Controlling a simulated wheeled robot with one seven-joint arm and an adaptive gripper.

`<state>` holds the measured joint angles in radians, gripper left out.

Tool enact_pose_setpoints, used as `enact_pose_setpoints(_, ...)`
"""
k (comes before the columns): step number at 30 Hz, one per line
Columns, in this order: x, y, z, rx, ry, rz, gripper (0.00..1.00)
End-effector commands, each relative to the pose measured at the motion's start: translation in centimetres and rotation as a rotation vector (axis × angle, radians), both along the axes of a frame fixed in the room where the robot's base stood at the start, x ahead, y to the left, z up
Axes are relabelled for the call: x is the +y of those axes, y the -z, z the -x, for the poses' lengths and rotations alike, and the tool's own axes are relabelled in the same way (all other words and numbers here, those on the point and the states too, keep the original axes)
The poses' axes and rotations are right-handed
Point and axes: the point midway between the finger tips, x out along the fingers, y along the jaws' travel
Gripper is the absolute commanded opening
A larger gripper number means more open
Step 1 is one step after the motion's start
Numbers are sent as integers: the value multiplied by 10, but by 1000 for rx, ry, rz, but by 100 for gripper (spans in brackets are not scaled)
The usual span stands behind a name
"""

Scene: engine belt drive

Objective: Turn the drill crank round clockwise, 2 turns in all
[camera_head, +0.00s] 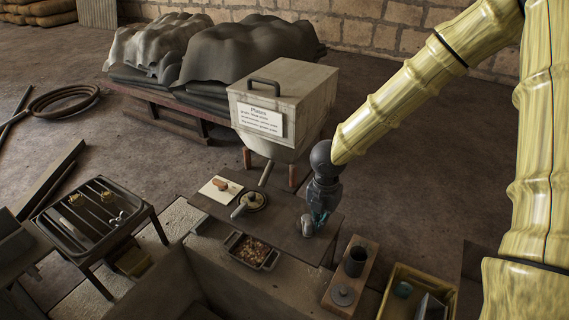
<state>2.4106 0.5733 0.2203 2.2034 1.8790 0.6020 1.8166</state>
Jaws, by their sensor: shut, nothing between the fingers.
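A round brass-coloured disc (254,201) with a pale handle (239,210) sticking out to its lower left sits on the dark low table (278,225). A small grey rounded metal piece (307,226) stands on the table's right part. I cannot tell for certain which of the two is the drill crank. My gripper (319,222) points down right beside the grey piece, to its right, and is shut with nothing held. Its fingertips are small and dark here, and I cannot tell whether they touch the piece.
A pale card with a brown item (220,186) lies left of the disc. A tray of brown bits (253,251) is at the front edge. A wooden block with a dark cup (356,261) and a yellow bin (400,308) stand right. A large box (300,83) stands behind.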

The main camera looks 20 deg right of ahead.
Motion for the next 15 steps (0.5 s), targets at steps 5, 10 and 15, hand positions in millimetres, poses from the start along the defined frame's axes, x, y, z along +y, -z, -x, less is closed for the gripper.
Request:
enact_pose_setpoints(5, 0, 0, 0, 0, 0, 0, 0)
enact_pose_setpoints(10, 1, 4, 1, 6, -5, 2, 0)
enact_pose_setpoints(15, 1, 4, 1, 5, -5, 2, 0)
